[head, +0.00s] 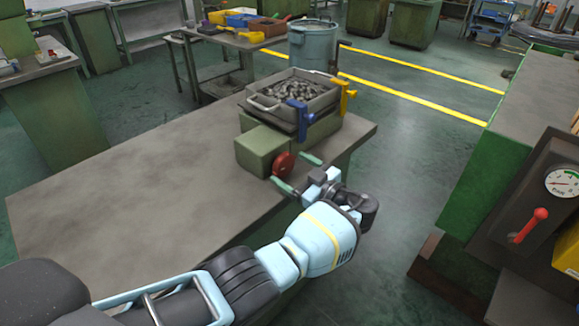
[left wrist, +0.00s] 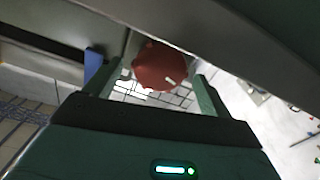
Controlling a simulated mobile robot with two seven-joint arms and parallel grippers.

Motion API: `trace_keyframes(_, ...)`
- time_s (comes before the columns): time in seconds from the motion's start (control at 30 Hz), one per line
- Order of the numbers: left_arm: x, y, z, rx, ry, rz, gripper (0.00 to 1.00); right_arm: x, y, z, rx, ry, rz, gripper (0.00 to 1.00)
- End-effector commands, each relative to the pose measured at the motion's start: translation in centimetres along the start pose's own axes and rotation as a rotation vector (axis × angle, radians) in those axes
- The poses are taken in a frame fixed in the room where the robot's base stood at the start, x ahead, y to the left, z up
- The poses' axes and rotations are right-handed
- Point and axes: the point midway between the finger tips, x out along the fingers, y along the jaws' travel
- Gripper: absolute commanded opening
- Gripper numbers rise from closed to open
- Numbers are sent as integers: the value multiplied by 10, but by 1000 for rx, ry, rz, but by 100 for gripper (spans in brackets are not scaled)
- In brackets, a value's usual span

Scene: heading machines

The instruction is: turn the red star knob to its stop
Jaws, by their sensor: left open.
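The red star knob (head: 284,164) is on the front side of a green block (head: 262,148) at the workbench's right edge. In the left wrist view the knob (left wrist: 160,64) lies between the fingers, towards their tips. My left gripper (head: 298,174) is open, with one green finger on each side of the knob. The left wrist view shows the open jaws (left wrist: 155,82) with a gap between the knob and the right finger; contact on the left is unclear. A white mark shows on the knob's face. My right gripper is not in view.
A grey tray of metal parts (head: 270,103) stands behind the knob, with a blue handle (head: 298,114) and a yellow handle (head: 346,93) beside it. The workbench top (head: 130,190) is clear. A panel with a gauge (head: 563,183) and red lever (head: 530,225) stands at right.

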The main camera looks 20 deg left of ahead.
Motion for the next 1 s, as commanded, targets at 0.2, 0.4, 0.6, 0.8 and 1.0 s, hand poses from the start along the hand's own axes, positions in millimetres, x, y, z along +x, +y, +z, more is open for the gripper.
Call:
trace_keyframes(0.2, 13, 0, 1, 1, -1, 0, 83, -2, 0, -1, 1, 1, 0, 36)
trace_keyframes(0.4, 14, 0, 1, 1, -2, 0, 83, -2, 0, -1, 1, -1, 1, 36)
trace_keyframes(0.6, 14, 0, 1, 1, -1, 1, 63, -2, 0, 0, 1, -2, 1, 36)
trace_keyframes(0.8, 14, 0, 1, 1, -1, 1, 38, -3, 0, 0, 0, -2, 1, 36)
trace_keyframes(1.0, 13, 0, 2, 16, -2, 0, 38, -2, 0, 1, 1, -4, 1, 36)
